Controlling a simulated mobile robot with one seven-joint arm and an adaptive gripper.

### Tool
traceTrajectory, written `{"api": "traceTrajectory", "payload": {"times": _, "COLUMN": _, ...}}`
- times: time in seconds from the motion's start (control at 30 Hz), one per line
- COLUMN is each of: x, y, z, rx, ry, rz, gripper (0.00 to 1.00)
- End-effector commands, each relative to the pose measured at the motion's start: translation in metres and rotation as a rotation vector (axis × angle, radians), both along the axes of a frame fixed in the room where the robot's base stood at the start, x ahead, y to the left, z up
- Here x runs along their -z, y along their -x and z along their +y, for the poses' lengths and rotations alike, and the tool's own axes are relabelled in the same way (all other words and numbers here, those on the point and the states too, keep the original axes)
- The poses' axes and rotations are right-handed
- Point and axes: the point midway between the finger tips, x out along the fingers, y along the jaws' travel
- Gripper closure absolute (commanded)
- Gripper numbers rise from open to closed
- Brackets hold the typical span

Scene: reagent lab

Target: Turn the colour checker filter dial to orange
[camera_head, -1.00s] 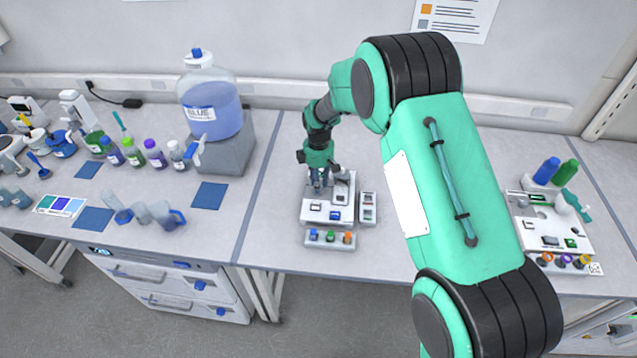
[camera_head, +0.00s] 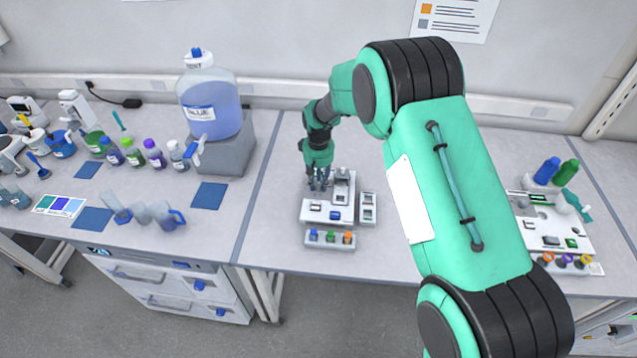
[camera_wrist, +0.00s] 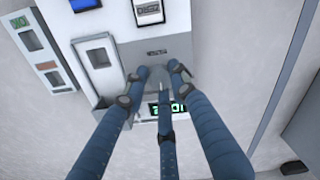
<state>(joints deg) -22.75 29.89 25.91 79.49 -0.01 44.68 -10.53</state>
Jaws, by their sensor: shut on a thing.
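The colour checker (camera_head: 340,214) is a white unit in the middle of the bench, with small dark windows on its top. My gripper (camera_head: 320,184) comes down on its back left part. In the wrist view, my three blue fingers (camera_wrist: 158,78) are shut around a grey dial (camera_wrist: 157,82) on the unit's grey panel. The fingers hide much of the dial, so I cannot tell which colour it points to. A small display with green characters (camera_wrist: 168,108) shows partly behind the fingers.
A rack with blue, green and orange pieces (camera_head: 330,240) stands in front of the checker. A small slotted white block (camera_head: 368,208) is on its right. Bottles and a large blue-liquid jug (camera_head: 210,100) stand to the left.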

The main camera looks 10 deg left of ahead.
Motion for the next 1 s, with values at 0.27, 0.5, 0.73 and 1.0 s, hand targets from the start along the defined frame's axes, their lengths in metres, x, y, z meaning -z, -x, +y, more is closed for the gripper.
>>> {"api": "traceTrajectory", "payload": {"times": 0.27, "x": 0.0006, "y": 0.0008, "z": -0.0002, "rx": 0.262, "ry": 0.001, "rz": 0.002, "gripper": 1.0}}
{"api": "traceTrajectory", "payload": {"times": 0.5, "x": 0.0007, "y": 0.001, "z": -0.0002, "rx": 0.49, "ry": 0.001, "rz": 0.002, "gripper": 1.0}}
{"api": "traceTrajectory", "payload": {"times": 0.73, "x": 0.0007, "y": 0.0009, "z": 0.0001, "rx": 0.707, "ry": 0.001, "rz": 0.002, "gripper": 1.0}}
{"api": "traceTrajectory", "payload": {"times": 1.0, "x": 0.0008, "y": 0.0009, "z": 0.0003, "rx": 0.918, "ry": 0.001, "rz": 0.002, "gripper": 1.0}}
